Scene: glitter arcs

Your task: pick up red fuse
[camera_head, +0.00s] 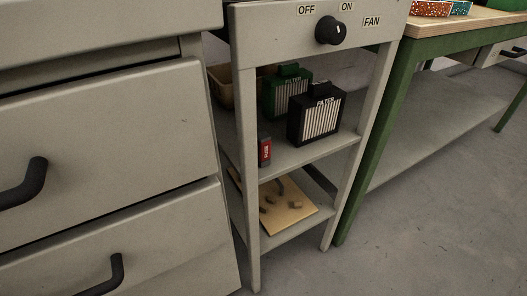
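The red fuse (266,150) stands upright on the middle shelf (310,151) of a grey metal stand, near the shelf's front left corner. It is small, with a red face, pale lettering and a dark side. The stand's front left leg is just to its left and may hide a little of it. My gripper is not in view.
A black filter (317,117) stands right of the fuse, with a green filter (287,93) and a tan bin (221,86) behind. A tan board (285,208) lies on the lower shelf. Grey drawers (110,140) stand left, a green-legged bench (460,24) right.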

